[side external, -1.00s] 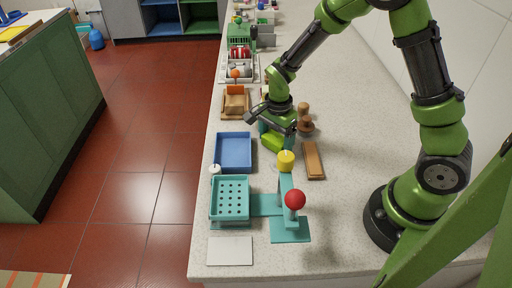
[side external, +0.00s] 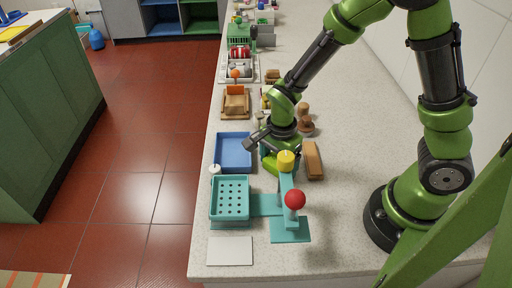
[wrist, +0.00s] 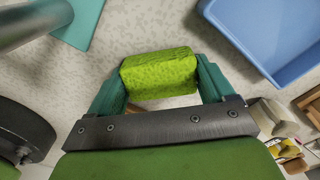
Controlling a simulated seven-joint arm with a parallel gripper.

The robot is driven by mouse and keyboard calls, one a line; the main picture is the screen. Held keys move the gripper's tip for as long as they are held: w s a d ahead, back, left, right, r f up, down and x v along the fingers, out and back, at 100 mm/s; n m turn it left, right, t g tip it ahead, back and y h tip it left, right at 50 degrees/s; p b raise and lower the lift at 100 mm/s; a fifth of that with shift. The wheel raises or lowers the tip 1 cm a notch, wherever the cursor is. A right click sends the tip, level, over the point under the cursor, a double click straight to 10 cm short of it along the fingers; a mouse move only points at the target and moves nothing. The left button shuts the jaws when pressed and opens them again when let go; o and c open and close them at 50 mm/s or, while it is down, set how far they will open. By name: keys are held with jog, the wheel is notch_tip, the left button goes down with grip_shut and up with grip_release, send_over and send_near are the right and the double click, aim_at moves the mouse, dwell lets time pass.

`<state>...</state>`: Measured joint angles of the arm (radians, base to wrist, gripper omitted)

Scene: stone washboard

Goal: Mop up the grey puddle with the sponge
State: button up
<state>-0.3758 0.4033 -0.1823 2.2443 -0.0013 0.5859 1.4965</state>
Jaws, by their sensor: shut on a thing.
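The sponge (side external: 270,163) is a yellow-green block between the teal fingers of my gripper (wrist: 160,80). In the wrist view the sponge (wrist: 160,72) spans the gap between both fingers, and the jaws are shut on it. In the side view the sponge is partly hidden by my gripper and a yellow knob. It is between the blue tray (side external: 233,152) and a brown block (side external: 313,160), close over the speckled counter; I cannot tell whether it touches. I cannot make out a grey puddle in either view.
A teal stand with a yellow knob (side external: 286,160) and a red ball (side external: 295,199) is just in front of my gripper. A teal perforated basket (side external: 229,198) and a white square (side external: 230,251) are at front left. Wooden pieces (side external: 305,125) stand behind. Front-right counter is clear.

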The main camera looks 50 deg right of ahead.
jog(key=shift+s+a, duration=0.5)
jog(key=shift+a, duration=0.05)
jog(key=shift+d+r, duration=0.1)
jog(key=shift+r, duration=3.95)
jog(key=shift+r, duration=0.1)
notch_tip(320, 180, up, 13)
jog(key=n, duration=0.9)
send_over(230, 250)
notch_tip(230, 250, down, 16)
jog(key=shift+f, duration=2.3)
jog(key=shift+f, duration=0.15)
